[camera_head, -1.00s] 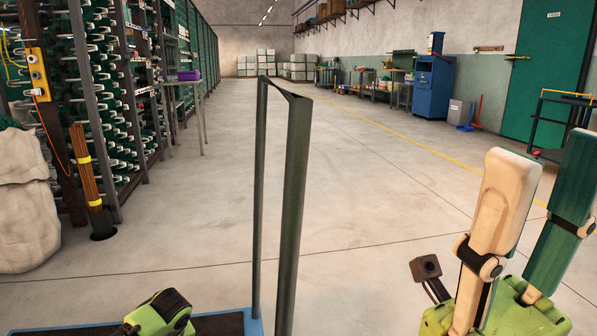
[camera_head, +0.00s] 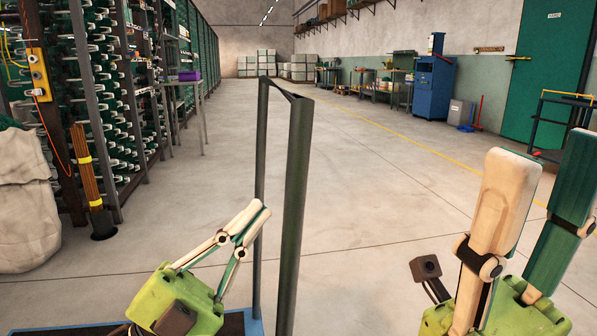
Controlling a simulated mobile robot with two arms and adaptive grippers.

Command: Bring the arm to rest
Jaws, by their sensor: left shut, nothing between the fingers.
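My left gripper (camera_head: 250,212) is at the lower left of the head view, its green body low and its pale, green-backed fingers pointing up and right. The fingers are closed together with nothing between them.
A dark metal frame of two posts (camera_head: 295,215) rises beside my left gripper from a blue-edged platform (camera_head: 255,327). A white sack (camera_head: 25,205) and racks of spools (camera_head: 95,90) line the left. A blue cabinet (camera_head: 433,88) stands far right. The middle floor is clear.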

